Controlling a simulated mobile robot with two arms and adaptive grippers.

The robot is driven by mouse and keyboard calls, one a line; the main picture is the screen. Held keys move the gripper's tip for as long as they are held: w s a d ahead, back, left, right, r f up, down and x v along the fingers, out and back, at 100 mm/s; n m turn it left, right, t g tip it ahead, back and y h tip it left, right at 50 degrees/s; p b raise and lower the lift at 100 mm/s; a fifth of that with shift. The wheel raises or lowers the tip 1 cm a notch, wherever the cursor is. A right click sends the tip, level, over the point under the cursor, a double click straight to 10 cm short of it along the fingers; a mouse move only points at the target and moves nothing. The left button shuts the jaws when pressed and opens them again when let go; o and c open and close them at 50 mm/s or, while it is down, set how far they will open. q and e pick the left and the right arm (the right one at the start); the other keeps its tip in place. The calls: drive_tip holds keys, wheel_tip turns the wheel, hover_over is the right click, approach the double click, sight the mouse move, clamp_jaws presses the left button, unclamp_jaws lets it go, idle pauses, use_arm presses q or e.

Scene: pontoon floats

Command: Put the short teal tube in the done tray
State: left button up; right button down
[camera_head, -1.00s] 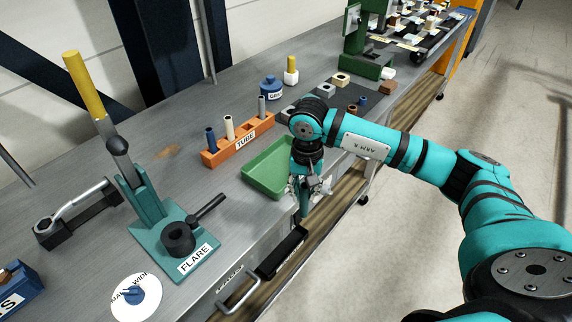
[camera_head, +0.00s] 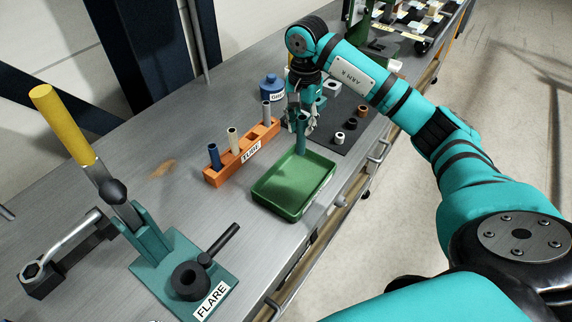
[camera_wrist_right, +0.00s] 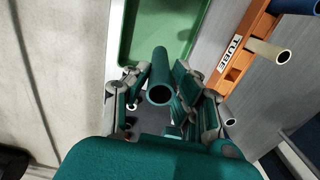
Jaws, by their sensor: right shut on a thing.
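The short teal tube (camera_head: 301,137) is upright in my right gripper (camera_head: 302,118), which is shut on it. In the right wrist view the hollow end of the tube (camera_wrist_right: 160,93) sticks out between the two fingers of the gripper (camera_wrist_right: 162,99). The green tray (camera_head: 284,192), which carries no readable label, lies empty on the bench. The tube hangs at its far edge in the head view; whether it is over the rim or just behind it I cannot tell. The tray also shows in the right wrist view (camera_wrist_right: 137,32). My left gripper is not in view.
An orange TUBE rack (camera_head: 229,172) with blue, cream and grey tubes stands left of the tray. A dark mat (camera_head: 345,142) with small rings lies to the right, behind it. The teal FLARE tool (camera_head: 165,270) stands at the front left. A blue pot (camera_head: 271,88) is farther back.

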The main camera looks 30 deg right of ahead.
sight(303, 152)
drive_tip(key=f, duration=0.1)
drive_tip(key=f+p, duration=0.1)
drive_tip(key=shift+s+f, duration=0.35)
drive_tip(key=shift+f, duration=0.05)
wheel_tip(303, 152, down, 6)
drive_tip(key=shift+s+f+p, duration=0.15)
drive_tip(key=shift+f+p, duration=0.05)
drive_tip(key=shift+p, duration=0.85)
drive_tip(key=shift+f, duration=0.1)
drive_tip(key=c, duration=1.5)
unclamp_jaws()
drive_tip(key=shift+c, duration=0.2)
drive_tip(key=o, duration=0.4)
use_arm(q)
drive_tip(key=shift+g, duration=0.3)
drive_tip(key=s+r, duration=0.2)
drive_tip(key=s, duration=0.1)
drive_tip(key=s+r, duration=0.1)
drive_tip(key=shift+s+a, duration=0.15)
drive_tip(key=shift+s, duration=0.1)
